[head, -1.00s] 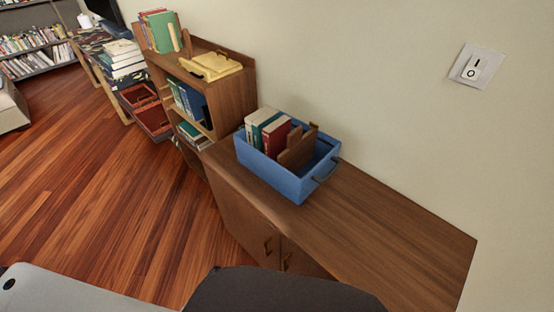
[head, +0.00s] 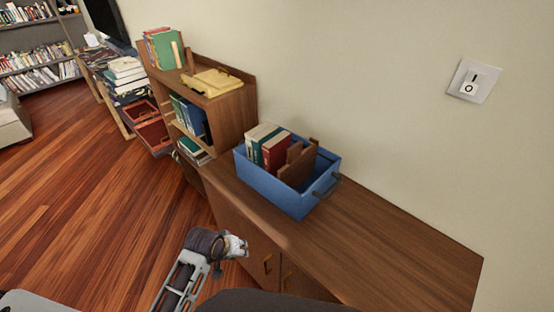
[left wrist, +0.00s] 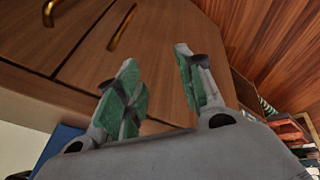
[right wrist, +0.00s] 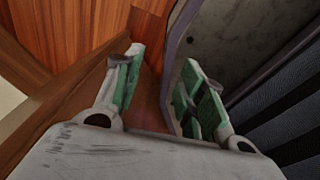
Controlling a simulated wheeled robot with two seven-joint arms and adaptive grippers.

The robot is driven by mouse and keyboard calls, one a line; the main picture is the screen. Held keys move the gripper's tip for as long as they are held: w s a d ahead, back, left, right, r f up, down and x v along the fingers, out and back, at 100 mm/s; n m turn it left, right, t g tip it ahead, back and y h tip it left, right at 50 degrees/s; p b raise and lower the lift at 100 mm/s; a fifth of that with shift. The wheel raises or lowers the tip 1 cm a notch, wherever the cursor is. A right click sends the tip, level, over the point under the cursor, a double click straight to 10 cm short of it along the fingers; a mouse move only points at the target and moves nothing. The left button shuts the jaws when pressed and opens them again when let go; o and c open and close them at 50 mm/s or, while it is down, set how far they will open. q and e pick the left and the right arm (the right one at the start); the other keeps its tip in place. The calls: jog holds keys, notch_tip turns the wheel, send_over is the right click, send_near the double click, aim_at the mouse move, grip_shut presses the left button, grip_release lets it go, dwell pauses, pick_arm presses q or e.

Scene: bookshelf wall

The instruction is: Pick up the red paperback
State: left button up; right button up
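A red book (head: 276,150) stands upright in the blue bin (head: 268,188) on the low wooden cabinet, at the right end of a row with green and pale books. Its lower part is hidden by the bin wall. My left gripper (head: 238,246) is in front of the cabinet, lower than the bin and apart from it. In the left wrist view my left gripper (left wrist: 156,58) is open and empty, with cabinet doors beyond. My right gripper (right wrist: 163,57) is open and empty in the right wrist view; it does not show in the head view.
Brown wooden dividers (head: 298,165) stand beside the red book in the bin. A wooden shelf unit (head: 235,115) with books adjoins the cabinet on the left. The cabinet top (head: 380,245) right of the bin is clear.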

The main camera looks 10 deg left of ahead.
aim_at(265, 151)
pick_arm(q)
jog(key=w+r+n+t+h, duration=0.1)
jog(key=w+r+n, duration=0.3)
jog(key=w+d+r+n+t+h, duration=0.1)
jog(key=w+r+n, duration=0.2)
jog(key=r+n, duration=0.1)
jog(key=w+r+n+t+h, duration=0.1)
jog(key=w+r+n, duration=0.3)
jog(key=shift+w+d+n, duration=0.25)
jog(key=shift+w+n, duration=0.05)
jog(key=shift+w, duration=0.05)
jog(key=w+r+n+t+h, duration=0.2)
jog(key=w+r+n+t, duration=0.2)
jog(key=w+r+n, duration=0.7)
jog(key=shift+a+n+h, duration=0.3)
jog(key=shift+a+n, duration=0.05)
jog(key=shift+n, duration=0.85)
jog(key=shift+w, duration=0.1)
jog(key=shift+b+x, duration=0.3)
jog(key=shift+x, duration=4)
jog(key=shift+w+d+r, duration=0.1)
jog(key=shift+w, duration=0.05)
